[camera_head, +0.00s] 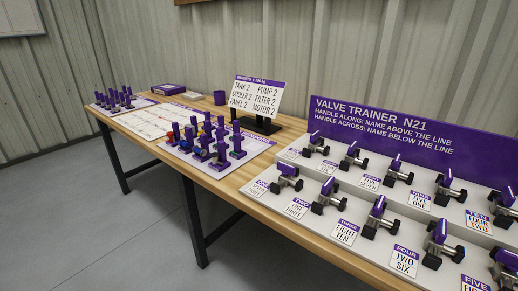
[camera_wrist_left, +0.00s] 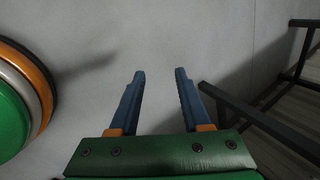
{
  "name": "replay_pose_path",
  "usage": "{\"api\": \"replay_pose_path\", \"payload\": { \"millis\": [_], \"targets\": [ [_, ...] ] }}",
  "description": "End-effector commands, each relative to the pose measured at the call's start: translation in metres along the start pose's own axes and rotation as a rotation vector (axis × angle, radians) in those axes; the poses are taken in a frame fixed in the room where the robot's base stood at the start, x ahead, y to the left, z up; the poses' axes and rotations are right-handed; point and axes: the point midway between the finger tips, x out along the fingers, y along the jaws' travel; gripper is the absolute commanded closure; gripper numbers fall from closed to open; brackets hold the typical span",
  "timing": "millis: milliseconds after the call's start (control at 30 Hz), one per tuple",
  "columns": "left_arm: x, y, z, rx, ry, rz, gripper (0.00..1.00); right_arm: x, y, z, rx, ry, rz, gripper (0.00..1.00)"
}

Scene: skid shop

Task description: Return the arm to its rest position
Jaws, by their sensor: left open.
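My left gripper (camera_wrist_left: 160,75) shows in the left wrist view with its two blue fingers apart and nothing between them. It hangs over bare grey floor (camera_wrist_left: 160,30), clear of any object. Neither of my arms shows in the head view, and my right gripper is in neither view.
A wooden table (camera_head: 262,205) with dark legs carries a valve trainer board (camera_head: 380,130) with several purple-handled valves, a sign (camera_head: 256,96), a purple cup (camera_head: 220,98) and pegs on white boards. A dark frame (camera_wrist_left: 255,115) stands right of my left gripper. The floor left of the table is clear.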

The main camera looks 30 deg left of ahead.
Motion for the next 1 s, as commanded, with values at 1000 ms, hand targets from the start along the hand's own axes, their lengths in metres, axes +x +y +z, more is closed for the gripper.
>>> {"api": "replay_pose_path", "payload": {
  "millis": [1000],
  "targets": [
    [-0.158, 0.21, -0.078, -0.174, 0.094, 0.427, 0.53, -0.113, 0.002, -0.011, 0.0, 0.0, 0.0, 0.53]
  ]
}}
